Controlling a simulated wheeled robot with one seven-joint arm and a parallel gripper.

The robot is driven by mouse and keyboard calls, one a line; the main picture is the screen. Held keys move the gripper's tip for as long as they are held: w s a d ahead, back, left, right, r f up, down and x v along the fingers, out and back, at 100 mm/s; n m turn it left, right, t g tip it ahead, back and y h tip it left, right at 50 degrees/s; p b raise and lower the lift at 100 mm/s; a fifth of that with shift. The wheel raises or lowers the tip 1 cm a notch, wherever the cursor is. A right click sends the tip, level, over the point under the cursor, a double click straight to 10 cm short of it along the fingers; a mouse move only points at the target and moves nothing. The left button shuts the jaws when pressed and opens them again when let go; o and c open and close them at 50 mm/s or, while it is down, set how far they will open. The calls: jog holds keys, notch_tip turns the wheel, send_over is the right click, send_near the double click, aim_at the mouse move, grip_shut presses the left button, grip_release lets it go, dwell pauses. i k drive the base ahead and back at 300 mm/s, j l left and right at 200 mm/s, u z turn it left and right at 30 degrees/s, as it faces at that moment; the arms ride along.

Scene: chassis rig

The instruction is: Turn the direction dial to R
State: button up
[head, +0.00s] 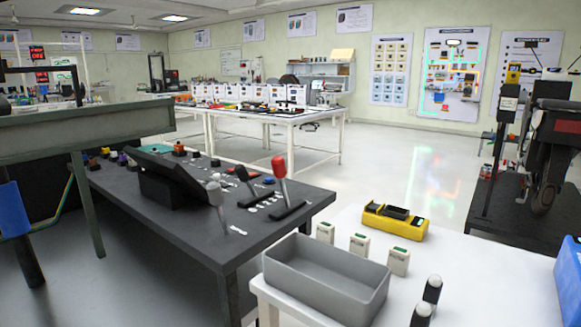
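A dark control table (190,229) stands left of centre, with levers and small knobs on its top. A red-headed lever (279,167), a black-headed lever (243,174) and a grey-headed lever (215,191) stand upright on it. I cannot tell which control is the direction dial, and no letter R is readable. White label marks lie near the levers, too small to read. My gripper is not in this view.
A white table in front holds a grey bin (325,303), a yellow device (396,222), small white boxes and dark cylinders with white tops. A black sloped panel (174,176) stands on the control table. A grey-green frame (80,132) blocks the left. Open floor (410,170) lies beyond.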

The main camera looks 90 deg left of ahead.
aim_at(214, 162)
jog(key=i+l+z, duration=0.1)
jog(key=i+l, duration=0.2)
jog(key=i, duration=0.2)
jog(key=i+l, duration=0.3)
jog(key=i, duration=0.15)
jog(key=i+u, duration=0.45)
jog(key=i+l+u, duration=0.15)
jog(key=i+u, duration=0.35)
jog(key=i+j+u, duration=0.35)
jog(key=u, duration=0.15)
jog(key=i+j+u, duration=0.1)
jog(key=i+u, duration=0.4)
jog(key=i+l+u, duration=0.1)
jog(key=i+u, duration=0.4)
jog(key=i+l+u, duration=0.25)
jog(key=i+u, duration=0.25)
jog(key=i+j+u, duration=0.2)
jog(key=i+u, duration=0.15)
jog(key=i, duration=0.15)
jog(key=i+u, duration=0.35)
jog(key=i, duration=0.2)
jog(key=i+u, duration=0.3)
jog(key=i, duration=0.2)
jog(key=i+l+u, duration=0.35)
jog(key=i, duration=0.15)
jog(key=i+l+u, duration=0.35)
jog(key=i, duration=0.15)
jog(key=i+j, duration=0.05)
jog(key=j, duration=0.05)
